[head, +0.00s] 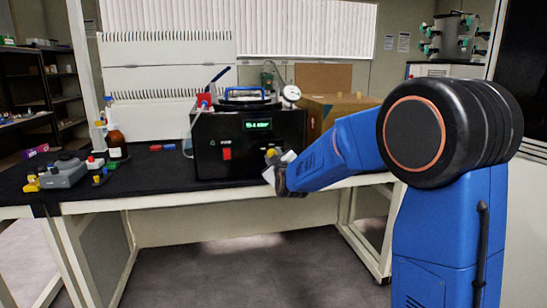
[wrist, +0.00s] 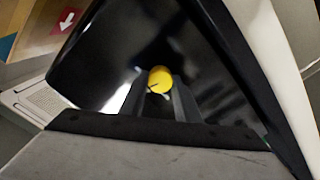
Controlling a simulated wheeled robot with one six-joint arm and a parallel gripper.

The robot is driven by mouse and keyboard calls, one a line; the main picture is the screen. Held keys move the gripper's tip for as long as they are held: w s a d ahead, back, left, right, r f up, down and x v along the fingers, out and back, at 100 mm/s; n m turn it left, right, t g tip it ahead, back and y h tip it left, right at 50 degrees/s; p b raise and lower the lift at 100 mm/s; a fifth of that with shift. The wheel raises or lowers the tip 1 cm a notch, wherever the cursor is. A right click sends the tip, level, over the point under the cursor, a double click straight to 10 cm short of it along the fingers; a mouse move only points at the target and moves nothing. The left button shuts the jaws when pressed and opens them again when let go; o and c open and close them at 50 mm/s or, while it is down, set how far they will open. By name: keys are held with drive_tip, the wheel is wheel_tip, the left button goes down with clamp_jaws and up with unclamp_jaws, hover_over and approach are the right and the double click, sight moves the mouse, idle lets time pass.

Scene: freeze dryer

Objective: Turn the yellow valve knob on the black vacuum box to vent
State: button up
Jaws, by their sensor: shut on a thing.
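The black vacuum box (head: 210,135) stands on the dark bench top, with a lit green display and a red switch on its front. In the wrist view its glossy black front (wrist: 110,60) fills most of the picture. The yellow valve knob (wrist: 159,79) sits between the tips of my gripper (wrist: 159,92), which is shut on it. A dark line shows on the knob's face. In the head view the knob (head: 271,152) shows small at the lower right of the box's front, at my gripper (head: 272,164), which partly hides this area.
A cardboard box (head: 345,100) stands right of the black box, behind my arm. A gauge (head: 291,93) and blue handle (head: 245,93) are on top of the black box. A brown bottle (head: 116,145) and a grey device (head: 63,173) stand at the left. Bench space lies between them and the box.

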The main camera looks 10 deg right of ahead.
drive_tip(key=shift+f+n, duration=0.15)
drive_tip(key=shift+n, duration=3.75)
drive_tip(key=shift+f+n, duration=0.1)
drive_tip(key=shift+n, duration=3.8)
drive_tip(key=o, duration=1)
drive_tip(key=shift+a, duration=0.1)
drive_tip(key=shift+o, duration=0.2)
drive_tip(key=shift+s, duration=0.1)
drive_tip(key=s, duration=1.7)
